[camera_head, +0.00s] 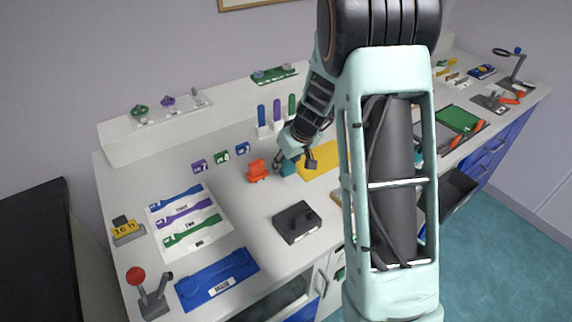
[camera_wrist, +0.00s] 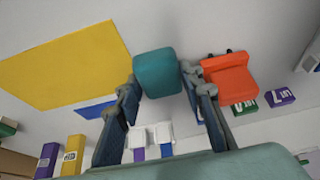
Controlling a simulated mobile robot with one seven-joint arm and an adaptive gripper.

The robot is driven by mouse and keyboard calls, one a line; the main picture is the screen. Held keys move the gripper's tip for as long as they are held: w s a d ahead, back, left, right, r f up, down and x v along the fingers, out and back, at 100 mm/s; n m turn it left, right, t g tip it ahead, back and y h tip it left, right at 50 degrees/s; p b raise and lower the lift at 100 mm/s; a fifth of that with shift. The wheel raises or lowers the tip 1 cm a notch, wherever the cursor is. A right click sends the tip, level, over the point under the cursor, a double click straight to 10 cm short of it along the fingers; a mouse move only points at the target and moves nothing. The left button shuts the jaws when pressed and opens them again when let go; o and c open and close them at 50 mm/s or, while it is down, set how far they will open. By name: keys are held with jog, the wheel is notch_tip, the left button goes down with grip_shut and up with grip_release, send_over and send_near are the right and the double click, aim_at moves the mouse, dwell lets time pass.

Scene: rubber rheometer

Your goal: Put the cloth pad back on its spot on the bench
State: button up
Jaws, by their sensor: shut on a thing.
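The cloth pad looks like a teal block with rounded edges (camera_wrist: 157,65); in the head view it is a small teal patch (camera_head: 288,168), partly hidden by my gripper. My gripper (camera_wrist: 159,80) is shut on the pad, one finger on either side of it. In the head view my gripper (camera_head: 280,158) is over the middle of the white bench (camera_head: 245,208), between an orange block-like item and a yellow sheet. I cannot tell whether the pad touches the bench. Which spot belongs to the pad is not clear.
The orange item (camera_head: 257,171) is close left of the pad, the yellow sheet (camera_head: 318,160) close right. Upright coloured holders (camera_head: 263,116) stand behind. A black device (camera_head: 296,222) sits in front. Small numbered blocks (camera_head: 221,156) lie left. Bare bench lies left of the black device.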

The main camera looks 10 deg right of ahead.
jog(key=shift+f, duration=0.3)
jog(key=shift+f, duration=0.2)
jog(key=o, duration=1)
jog(key=shift+r, duration=0.15)
jog(key=shift+s+d+r, duration=0.1)
jog(key=shift+s+r, duration=0.05)
jog(key=shift+r, duration=0.4)
jog(key=v, duration=1.1)
